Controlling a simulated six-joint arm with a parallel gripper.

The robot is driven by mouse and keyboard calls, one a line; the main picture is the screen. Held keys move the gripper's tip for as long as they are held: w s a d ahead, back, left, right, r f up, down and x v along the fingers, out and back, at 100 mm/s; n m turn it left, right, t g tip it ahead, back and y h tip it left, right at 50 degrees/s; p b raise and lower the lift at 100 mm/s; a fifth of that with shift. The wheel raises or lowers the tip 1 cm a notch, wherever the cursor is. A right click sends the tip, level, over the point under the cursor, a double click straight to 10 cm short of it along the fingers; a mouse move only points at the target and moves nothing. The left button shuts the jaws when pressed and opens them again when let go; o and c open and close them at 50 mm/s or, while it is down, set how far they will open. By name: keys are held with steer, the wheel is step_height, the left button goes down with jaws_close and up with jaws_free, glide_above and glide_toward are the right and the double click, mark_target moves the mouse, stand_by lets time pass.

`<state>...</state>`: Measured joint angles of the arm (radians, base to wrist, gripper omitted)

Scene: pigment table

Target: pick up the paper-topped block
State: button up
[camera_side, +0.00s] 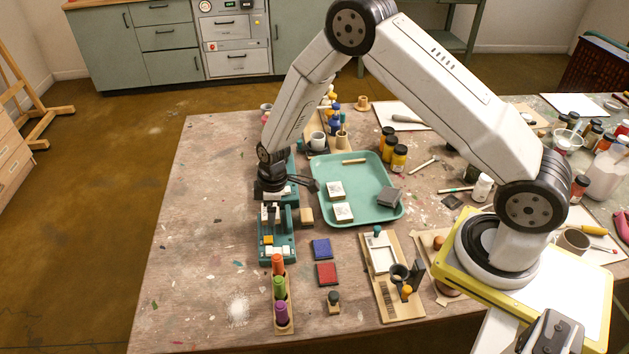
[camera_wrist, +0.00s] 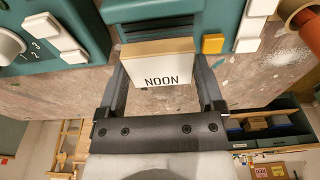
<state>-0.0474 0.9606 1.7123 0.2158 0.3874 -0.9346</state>
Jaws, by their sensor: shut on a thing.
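In the wrist view, a paper-topped block (camera_wrist: 158,66) with a white face lettered NOON and a tan edge sits between the two fingers of my gripper (camera_wrist: 160,78). The fingers are shut on its sides. Beyond it is a teal device (camera_wrist: 228,68) with a dark slotted part, a yellow button and white keys. I cannot tell whether the block touches the device. In the side view, my gripper (camera_side: 271,203) is low over the same teal device (camera_side: 290,249) at the table's left; the held block is mostly hidden there.
A small tan block (camera_side: 306,216) stands beside the device. Blue (camera_side: 321,249) and red pads (camera_side: 326,274) and a rack of coloured sticks (camera_side: 284,321) lie nearer.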

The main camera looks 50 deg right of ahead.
steer(key=s+r, duration=0.1)
steer(key=r, duration=0.1)
steer(key=s+r, duration=0.4)
steer(key=shift+d+r, duration=0.15)
steer(key=shift+d, duration=0.05)
steer(key=s+r, duration=0.3)
steer(key=s, duration=0.6)
steer(key=shift+d+r, duration=0.25)
steer(key=shift+r, duration=0.15)
steer(key=s+d+f, duration=0.1)
steer(key=s+d, duration=0.2)
steer(key=d, duration=0.6)
steer(key=s+d+f, duration=0.1)
steer(key=s+d, duration=0.3)
steer(key=d, duration=0.6)
steer(key=shift+s+f, duration=0.2)
steer(key=shift+f, duration=0.1)
steer(key=shift+d, duration=0.1)
